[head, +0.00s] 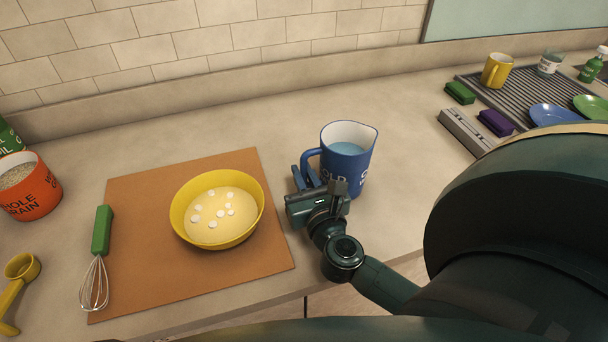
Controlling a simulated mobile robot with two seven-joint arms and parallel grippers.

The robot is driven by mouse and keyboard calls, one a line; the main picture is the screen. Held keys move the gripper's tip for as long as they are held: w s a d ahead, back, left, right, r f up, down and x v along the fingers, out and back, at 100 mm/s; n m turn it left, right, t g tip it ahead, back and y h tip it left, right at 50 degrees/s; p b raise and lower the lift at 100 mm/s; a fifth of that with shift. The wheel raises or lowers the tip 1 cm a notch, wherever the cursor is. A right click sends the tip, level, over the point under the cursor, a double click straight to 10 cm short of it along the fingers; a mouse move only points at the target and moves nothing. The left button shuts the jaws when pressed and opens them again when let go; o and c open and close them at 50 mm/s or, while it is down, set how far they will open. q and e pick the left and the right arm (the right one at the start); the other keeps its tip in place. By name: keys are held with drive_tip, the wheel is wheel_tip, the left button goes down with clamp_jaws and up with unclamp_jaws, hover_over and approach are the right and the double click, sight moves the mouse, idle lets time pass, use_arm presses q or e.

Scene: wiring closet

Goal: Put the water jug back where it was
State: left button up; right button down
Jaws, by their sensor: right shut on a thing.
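The water jug (353,150) is blue with a white inside and holds pale blue water. It stands upright, apparently on the counter, right of the brown board. My right gripper (311,180) is at the jug's handle on its left side and is shut on it. The gripper hides part of the handle and the jug's lower front. My left gripper is not in the head view.
A yellow bowl (186,221) with batter and a whisk (102,232) lie on the brown board (140,185). An orange canister (32,200) and a yellow scoop (22,268) are at left. A ribbed drying rack (519,87) with a yellow mug (496,71) is at right. Counter behind the jug is clear.

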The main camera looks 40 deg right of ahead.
drive_tip(key=shift+r, duration=0.15)
drive_tip(key=c, duration=1.9)
unclamp_jaws()
drive_tip(key=shift+f, duration=0.3)
drive_tip(key=o, duration=0.4)
drive_tip(key=shift+o, duration=0.2)
drive_tip(key=shift+r, duration=0.15)
drive_tip(key=shift+s+a, duration=0.1)
drive_tip(key=shift+s, duration=0.05)
drive_tip(key=b+v, duration=0.3)
drive_tip(key=v, duration=0.7)
drive_tip(key=shift+s+b, duration=0.25)
drive_tip(key=shift+b, duration=0.1)
drive_tip(key=shift+s+a+r, duration=0.1)
drive_tip(key=shift+s+a, duration=0.1)
drive_tip(key=shift+s, duration=0.4)
